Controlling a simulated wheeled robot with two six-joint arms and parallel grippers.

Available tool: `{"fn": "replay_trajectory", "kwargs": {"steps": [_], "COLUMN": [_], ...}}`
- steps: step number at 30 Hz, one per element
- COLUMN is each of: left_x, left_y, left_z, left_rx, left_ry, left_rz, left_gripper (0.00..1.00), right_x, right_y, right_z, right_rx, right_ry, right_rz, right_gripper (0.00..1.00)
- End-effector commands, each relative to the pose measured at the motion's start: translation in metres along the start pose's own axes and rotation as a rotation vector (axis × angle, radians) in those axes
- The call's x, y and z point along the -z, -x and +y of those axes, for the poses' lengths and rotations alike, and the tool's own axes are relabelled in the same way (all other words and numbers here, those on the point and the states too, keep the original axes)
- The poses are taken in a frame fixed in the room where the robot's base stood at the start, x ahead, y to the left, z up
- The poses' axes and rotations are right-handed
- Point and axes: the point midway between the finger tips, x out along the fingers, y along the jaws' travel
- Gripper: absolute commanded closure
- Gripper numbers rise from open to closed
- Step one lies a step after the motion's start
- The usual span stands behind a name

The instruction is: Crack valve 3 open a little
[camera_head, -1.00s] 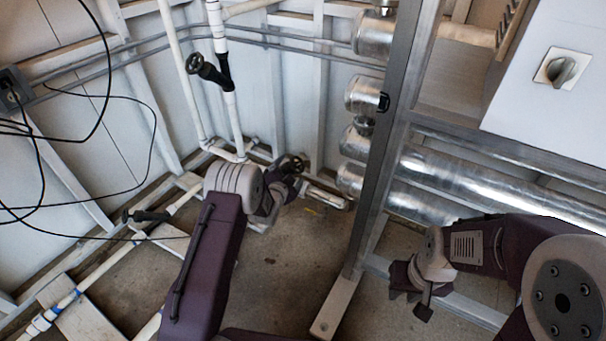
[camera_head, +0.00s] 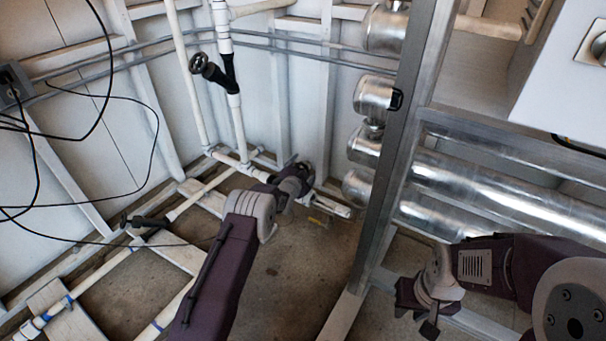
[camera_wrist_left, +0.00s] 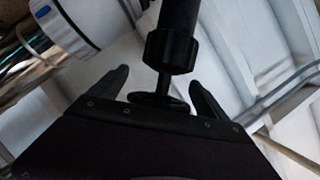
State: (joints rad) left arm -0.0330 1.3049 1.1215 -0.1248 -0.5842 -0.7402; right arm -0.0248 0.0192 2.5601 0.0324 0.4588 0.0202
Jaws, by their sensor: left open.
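A black valve with a small round handwheel (camera_wrist_left: 158,101) shows in the left wrist view, its dark body (camera_wrist_left: 170,52) above the wheel. My left gripper (camera_wrist_left: 157,92) is open, with one finger on each side of the wheel; I cannot tell whether they touch it. In the head view my left gripper (camera_head: 303,178) is at the low pipes in the back corner and largely covers this valve. No number is readable on any valve. My right gripper (camera_head: 430,318) hangs at the lower right, away from the valves; its jaws are unclear.
Another black-handled valve (camera_head: 212,70) is on the upright white pipe. A black valve handle (camera_head: 145,221) sits on the floor pipe at left. A metal frame post (camera_head: 398,150) and silver ducts (camera_head: 480,190) stand to the right. Black cables (camera_head: 100,110) hang at left.

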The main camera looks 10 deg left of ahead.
Motion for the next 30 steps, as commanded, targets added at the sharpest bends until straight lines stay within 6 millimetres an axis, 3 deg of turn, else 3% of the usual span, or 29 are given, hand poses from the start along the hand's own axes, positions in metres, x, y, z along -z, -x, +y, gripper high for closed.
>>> {"fn": "replay_trajectory", "kwargs": {"steps": [6,8,13,22,30], "left_x": [0.001,0.001,0.000,-0.001,-0.003], "left_y": [0.000,0.000,0.000,-0.001,-0.001], "left_z": [-0.001,-0.001,-0.001,0.001,-0.001], "left_rx": [0.000,0.000,0.000,0.047,0.208], "left_ry": [0.000,0.000,0.000,0.020,0.087], "left_rz": [0.000,0.000,0.000,0.000,0.000], "left_gripper": [0.13,0.27,0.73,0.73,0.73], "right_x": [0.000,0.000,0.000,-0.001,-0.002], "right_y": [0.001,0.001,0.001,-0.006,-0.023], "right_z": [0.000,0.000,0.000,0.000,0.001], "right_rx": [0.000,0.000,0.000,0.000,0.000], "right_ry": [0.000,0.000,0.000,0.000,0.000], "right_rz": [0.001,0.001,0.001,0.001,0.000], "right_gripper": [0.72,0.72,0.72,0.72,0.72]}}
